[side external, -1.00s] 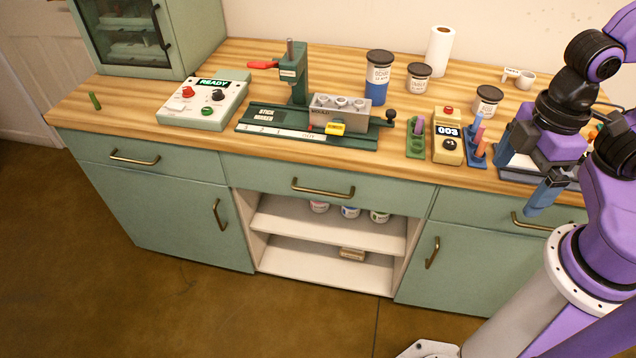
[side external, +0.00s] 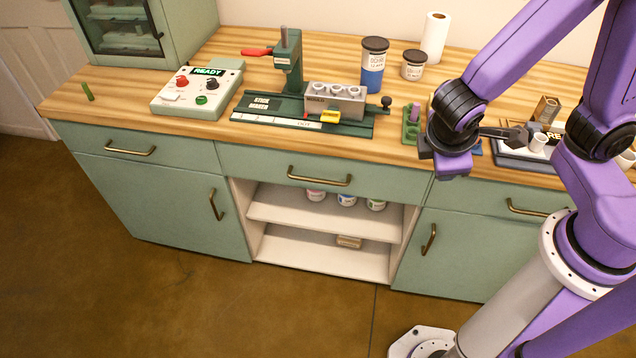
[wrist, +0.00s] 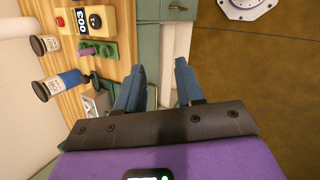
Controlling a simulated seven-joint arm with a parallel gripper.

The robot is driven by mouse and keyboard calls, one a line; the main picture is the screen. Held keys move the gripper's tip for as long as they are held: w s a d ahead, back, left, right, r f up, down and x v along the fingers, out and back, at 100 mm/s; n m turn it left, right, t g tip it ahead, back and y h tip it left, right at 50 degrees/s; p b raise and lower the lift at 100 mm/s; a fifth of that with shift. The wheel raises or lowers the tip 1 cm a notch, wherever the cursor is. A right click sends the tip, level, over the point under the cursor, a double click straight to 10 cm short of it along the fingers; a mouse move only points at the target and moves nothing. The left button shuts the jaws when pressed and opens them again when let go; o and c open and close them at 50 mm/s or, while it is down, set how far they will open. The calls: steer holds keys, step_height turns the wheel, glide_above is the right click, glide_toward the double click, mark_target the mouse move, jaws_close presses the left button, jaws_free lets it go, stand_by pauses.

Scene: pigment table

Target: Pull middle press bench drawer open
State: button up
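The middle drawer (side external: 255,165) is a green front under the bench top, above the open shelves. It looks shut, flush with its neighbours. Its brass bar handle (side external: 320,181) is fully visible in the side view. My gripper stands right of that handle, over the bench's front edge, its purple hand bent down; its fingers are not clear in that view. In the wrist view my gripper (wrist: 158,75) has two blue-grey fingers apart, with nothing seen held. The bench front shows between and beyond the fingers; I cannot make out the middle handle there for certain.
A green stick press (side external: 305,125) and a control box marked READY (side external: 197,95) stand on the bench. Left (side external: 130,149) and right (side external: 525,207) drawer handles flank the middle one. The floor (side external: 190,310) before the bench is clear on the left.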

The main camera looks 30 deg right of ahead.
steer(key=w+a+f+t+h, duration=0.4)
steer(key=w+a+f+t, duration=0.2)
steer(key=w+a+f, duration=0.4)
steer(key=n+t+y, duration=0.2)
steer(key=t+y, duration=0.1)
steer(key=t, duration=0.3)
glide_above(318, 184)
steer(key=s+a, duration=0.3)
steer(key=s, duration=0.1)
step_height(318, 184, down, 17)
steer(key=shift+d+r, duration=0.1)
steer(key=shift+d, duration=0.05)
jaws_close()
